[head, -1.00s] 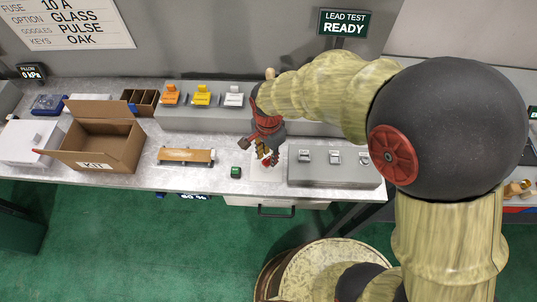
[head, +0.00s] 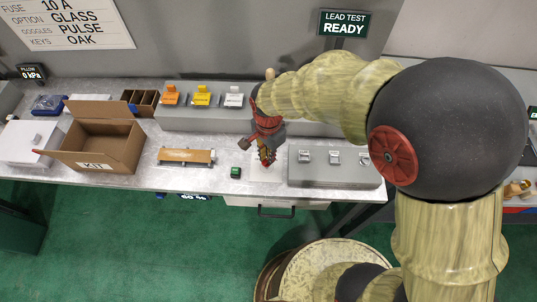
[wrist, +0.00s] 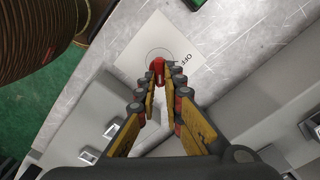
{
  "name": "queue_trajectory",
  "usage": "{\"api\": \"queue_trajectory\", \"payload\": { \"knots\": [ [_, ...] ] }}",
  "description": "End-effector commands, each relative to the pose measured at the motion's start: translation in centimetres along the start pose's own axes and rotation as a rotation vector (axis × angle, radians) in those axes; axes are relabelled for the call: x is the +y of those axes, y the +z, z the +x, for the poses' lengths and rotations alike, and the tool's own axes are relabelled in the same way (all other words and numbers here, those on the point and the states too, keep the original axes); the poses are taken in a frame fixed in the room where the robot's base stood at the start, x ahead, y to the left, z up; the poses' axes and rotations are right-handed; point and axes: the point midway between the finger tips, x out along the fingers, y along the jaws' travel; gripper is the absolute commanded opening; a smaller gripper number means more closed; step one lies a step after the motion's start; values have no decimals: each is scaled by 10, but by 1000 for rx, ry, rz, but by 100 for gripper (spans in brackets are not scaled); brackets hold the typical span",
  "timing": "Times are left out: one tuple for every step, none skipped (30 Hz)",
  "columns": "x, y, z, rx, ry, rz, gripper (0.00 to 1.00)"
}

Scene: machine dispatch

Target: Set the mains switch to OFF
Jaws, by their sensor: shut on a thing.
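The mains switch is a red handle (wrist: 158,66) on a white plate (wrist: 150,48), which has a circle and the word OFF printed on it. My gripper (wrist: 159,78) is shut on the red handle, with a fingertip on each side of it. In the head view my gripper (head: 267,160) points down at the front of the bench, over the white plate (head: 262,174). There the fingers mostly hide the handle. I cannot tell from these views exactly which way the handle points.
A grey box with several small silver switches (head: 335,174) stands just right of my gripper. A small dark button block (head: 236,172) is close on the left. Behind is a grey step with orange, yellow and white switches (head: 202,96). An open KIT carton (head: 97,166) stands further left.

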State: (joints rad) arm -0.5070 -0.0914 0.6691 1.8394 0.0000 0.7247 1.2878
Motion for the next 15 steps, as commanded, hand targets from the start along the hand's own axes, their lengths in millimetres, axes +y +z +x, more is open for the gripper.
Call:
{"api": "queue_trajectory", "payload": {
  "knots": [
    [0, 0, 0, 0, -1, -6, 0],
    [0, 0, -1, 0, -1, -11, 0],
    [0, 0, -1, 0, -1, -20, 0],
    [-1, 0, -1, 0, -1, -27, 0],
    [-1, 0, -1, 0, -1, -38, 0],
    [-1, 0, -1, 0, -1, -54, 0],
    [-1, 0, -1, 0, -1, -68, 0],
    [-1, 0, -1, 0, -1, -84, 0],
    [-1, 0, -2, 0, -1, -108, 0],
    [-1, 0, -2, 0, -1, -127, 0],
    [-2, 0, -2, 0, 0, -149, 0],
    [-2, 0, -2, 0, 0, -180, 0],
    [-2, 0, -2, 0, 0, -204, 0],
    [-2, 0, -2, 0, 1, -229, 0],
    [-2, 0, -2, 0, 1, -265, 0]
  ]
}}
